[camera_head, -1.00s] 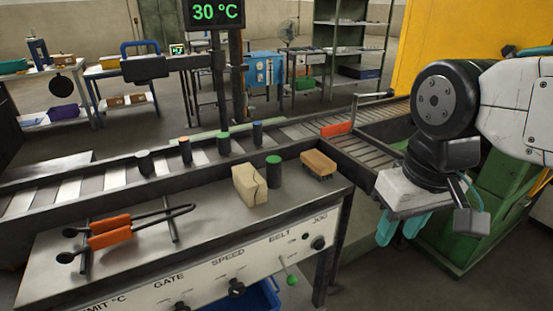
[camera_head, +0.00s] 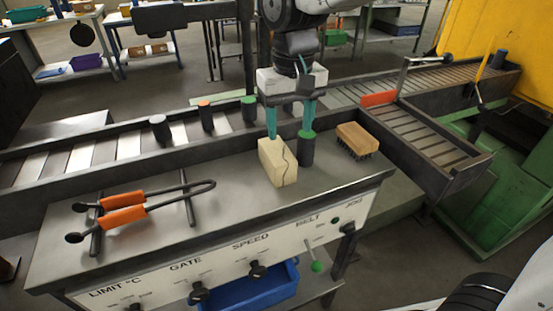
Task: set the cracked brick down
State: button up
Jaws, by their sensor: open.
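The cracked brick (camera_head: 277,164) is a cream block with a dark crack down its front. It stands upright on the grey console top (camera_head: 225,195), right of the tongs. My gripper (camera_head: 291,134) points down just above and behind the brick, its teal fingers apart. The left finger reaches down to the brick's top edge; I cannot tell whether it touches. The right finger is near a dark cylinder with a green top (camera_head: 306,149), and nothing shows held between the fingers.
A wooden brush (camera_head: 357,141) lies right of the green-topped cylinder. Tongs with orange grips (camera_head: 124,208) rest on a rack at left. The console top between tongs and brick is clear.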

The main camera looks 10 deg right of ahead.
aim_at(277, 149)
jog(key=shift+w+a+f, duration=0.25)
jog(key=shift+a+f, duration=0.05)
jog(key=shift+a, duration=0.3)
jog(key=shift+w+a+f, duration=0.25)
jog(key=shift+a, duration=0.3)
jog(key=f, duration=0.7)
jog(key=shift+s+a+f, duration=0.1)
jog(key=shift+s+f, duration=0.2)
jog(key=shift+s, duration=0.05)
jog(key=c, duration=1)
jog(key=shift+r, duration=0.1)
jog(key=shift+c, duration=0.2)
